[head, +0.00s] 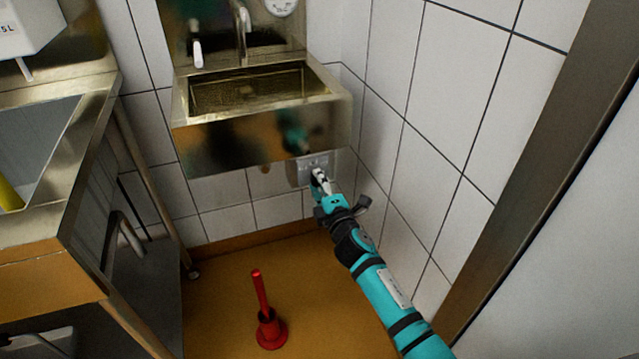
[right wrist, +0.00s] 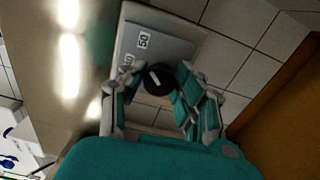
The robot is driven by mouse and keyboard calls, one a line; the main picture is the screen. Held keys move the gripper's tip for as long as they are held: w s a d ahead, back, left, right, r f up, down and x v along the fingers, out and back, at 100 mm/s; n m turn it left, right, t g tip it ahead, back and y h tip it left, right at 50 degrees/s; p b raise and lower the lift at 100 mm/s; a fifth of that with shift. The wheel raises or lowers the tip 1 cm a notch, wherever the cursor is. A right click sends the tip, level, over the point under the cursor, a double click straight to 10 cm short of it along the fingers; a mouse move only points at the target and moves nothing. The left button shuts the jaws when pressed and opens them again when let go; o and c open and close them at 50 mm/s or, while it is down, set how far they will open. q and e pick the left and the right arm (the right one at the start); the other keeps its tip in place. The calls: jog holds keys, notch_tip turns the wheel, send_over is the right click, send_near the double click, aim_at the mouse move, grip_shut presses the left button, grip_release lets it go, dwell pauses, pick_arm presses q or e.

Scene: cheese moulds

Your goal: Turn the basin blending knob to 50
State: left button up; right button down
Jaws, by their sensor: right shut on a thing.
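The steel basin (head: 335,113) hangs on the tiled wall in the head view. Below its front is a small grey control box (head: 305,167). In the right wrist view this box (right wrist: 170,43) is a plate with labels, one reading 50 (right wrist: 143,40) and one that looks like 40 (right wrist: 127,61). The black blending knob (right wrist: 158,86) has a short white mark; which label it points to I cannot tell. My right gripper (head: 318,177) reaches the box. In the wrist view its fingers (right wrist: 157,76) are closed on the knob's two sides. My left gripper is not in view.
A red plunger (head: 268,325) stands on the orange floor. A steel sink table (head: 70,215) is at the left. White tiled wall (head: 450,110) and a brown door frame (head: 540,170) are at the right. The basin's front overhangs the box.

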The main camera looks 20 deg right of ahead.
jog(key=shift+d+m, duration=0.1)
jog(key=shift+m, duration=0.2)
jog(key=c, duration=1)
grip_release()
jog(key=shift+o, duration=0.2)
jog(key=s, duration=1.2)
jog(key=shift+d, duration=0.2)
